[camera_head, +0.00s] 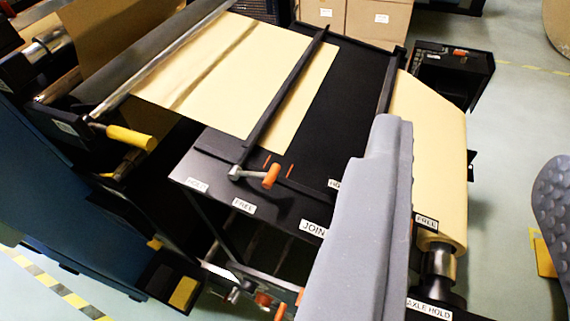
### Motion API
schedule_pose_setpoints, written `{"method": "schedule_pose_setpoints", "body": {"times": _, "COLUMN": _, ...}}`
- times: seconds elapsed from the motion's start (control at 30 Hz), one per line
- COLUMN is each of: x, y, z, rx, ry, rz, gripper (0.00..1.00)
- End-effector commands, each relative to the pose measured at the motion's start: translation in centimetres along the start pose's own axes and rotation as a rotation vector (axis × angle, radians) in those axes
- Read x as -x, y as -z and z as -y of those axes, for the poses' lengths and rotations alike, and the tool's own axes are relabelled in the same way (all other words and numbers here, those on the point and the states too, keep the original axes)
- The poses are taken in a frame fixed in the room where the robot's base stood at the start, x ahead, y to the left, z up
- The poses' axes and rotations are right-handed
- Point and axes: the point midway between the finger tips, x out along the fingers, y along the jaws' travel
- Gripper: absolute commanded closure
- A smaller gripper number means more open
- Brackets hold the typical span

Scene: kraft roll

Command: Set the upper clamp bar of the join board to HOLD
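The join board (335,115) is a dark plate with tan paper (310,95) over its left part. A dark clamp bar (285,95) crosses the paper; its lever has an orange handle (271,176) pointing right from a metal pivot. A FREE label (243,205) sits below the lever and a blurred label (196,184) left of it. A second bar (388,85) lies to the right; its lever is hidden behind my grey left finger. My gripper (472,150) is open and seems empty, its studded right finger at the right edge. Which bar is upper is not marked.
A tan paper roll (430,150) stands right of the board, above an AXLE HOLD label (430,308). A yellow handle (132,138) juts out at left. Orange-tipped parts (264,299) sit below the board.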

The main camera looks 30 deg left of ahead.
Motion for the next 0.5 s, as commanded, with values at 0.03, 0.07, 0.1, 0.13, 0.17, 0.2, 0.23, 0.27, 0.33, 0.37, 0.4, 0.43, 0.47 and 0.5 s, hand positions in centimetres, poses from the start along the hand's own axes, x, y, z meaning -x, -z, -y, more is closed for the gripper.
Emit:
{"method": "schedule_pose_setpoints", "body": {"times": 0.03, "x": 0.0, "y": 0.0, "z": 0.0, "rx": 0.0, "ry": 0.0, "rz": 0.0, "gripper": 0.64}}
{"method": "schedule_pose_setpoints", "body": {"times": 0.07, "x": 0.0, "y": 0.0, "z": 0.0, "rx": 0.0, "ry": 0.0, "rz": 0.0, "gripper": 0.64}}
{"method": "schedule_pose_setpoints", "body": {"times": 0.1, "x": 0.0, "y": 0.0, "z": 0.0, "rx": 0.0, "ry": 0.0, "rz": 0.0, "gripper": 0.61}}
{"method": "schedule_pose_setpoints", "body": {"times": 0.13, "x": 0.0, "y": 0.0, "z": 0.0, "rx": 0.0, "ry": 0.0, "rz": 0.0, "gripper": 0.53}}
{"method": "schedule_pose_setpoints", "body": {"times": 0.17, "x": -0.1, "y": 0.0, "z": 0.0, "rx": 0.001, "ry": 0.002, "rz": 0.002, "gripper": 0.44}}
{"method": "schedule_pose_setpoints", "body": {"times": 0.2, "x": -0.2, "y": 0.0, "z": 0.1, "rx": 0.003, "ry": 0.006, "rz": 0.006, "gripper": 0.33}}
{"method": "schedule_pose_setpoints", "body": {"times": 0.23, "x": -0.4, "y": 0.0, "z": 0.2, "rx": 0.005, "ry": 0.012, "rz": 0.012, "gripper": 0.25}}
{"method": "schedule_pose_setpoints", "body": {"times": 0.27, "x": -0.7, "y": 0.0, "z": 0.3, "rx": 0.008, "ry": 0.02, "rz": 0.02, "gripper": 0.21}}
{"method": "schedule_pose_setpoints", "body": {"times": 0.33, "x": -1.9, "y": -0.2, "z": 0.4, "rx": 0.02, "ry": 0.053, "rz": 0.05, "gripper": 0.21}}
{"method": "schedule_pose_setpoints", "body": {"times": 0.37, "x": -2.6, "y": -0.5, "z": 0.3, "rx": 0.027, "ry": 0.073, "rz": 0.07, "gripper": 0.21}}
{"method": "schedule_pose_setpoints", "body": {"times": 0.4, "x": -3.6, "y": -0.9, "z": 0.6, "rx": 0.04, "ry": 0.101, "rz": 0.101, "gripper": 0.21}}
{"method": "schedule_pose_setpoints", "body": {"times": 0.43, "x": -4.3, "y": -1.1, "z": 0.9, "rx": 0.05, "ry": 0.127, "rz": 0.122, "gripper": 0.21}}
{"method": "schedule_pose_setpoints", "body": {"times": 0.47, "x": -5.1, "y": -1.2, "z": 1.3, "rx": 0.061, "ry": 0.156, "rz": 0.142, "gripper": 0.21}}
{"method": "schedule_pose_setpoints", "body": {"times": 0.5, "x": -6.3, "y": -1.7, "z": 1.8, "rx": 0.079, "ry": 0.197, "rz": 0.175, "gripper": 0.21}}
